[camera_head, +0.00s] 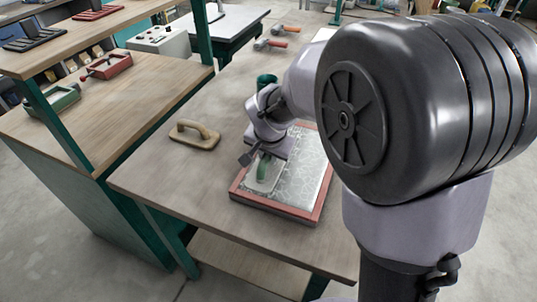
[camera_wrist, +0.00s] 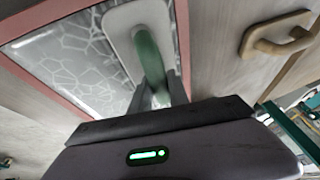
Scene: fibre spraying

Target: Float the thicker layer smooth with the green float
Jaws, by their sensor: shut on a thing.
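The red-framed panel (camera_head: 318,190) lies on the workbench, its grey layer (camera_head: 296,192) showing a pale, crack-like network pattern. The same layer shows in the wrist view (camera_wrist: 66,62). My gripper (camera_head: 259,160) is shut on the green handle of the float (camera_head: 262,174). In the wrist view the float's pale plate (camera_wrist: 122,20) lies over the panel's edge area, with its green handle (camera_wrist: 149,55) running down between my fingers (camera_wrist: 158,92). The float is at the left part of the panel. I cannot tell whether its plate touches the layer.
A wooden float (camera_head: 195,134) lies on the bench left of the panel; it also shows in the wrist view (camera_wrist: 277,34). A green cup-like thing (camera_head: 266,80) stands behind my wrist. Orange-handled tools (camera_head: 270,44) lie at the back. The bench front left is clear.

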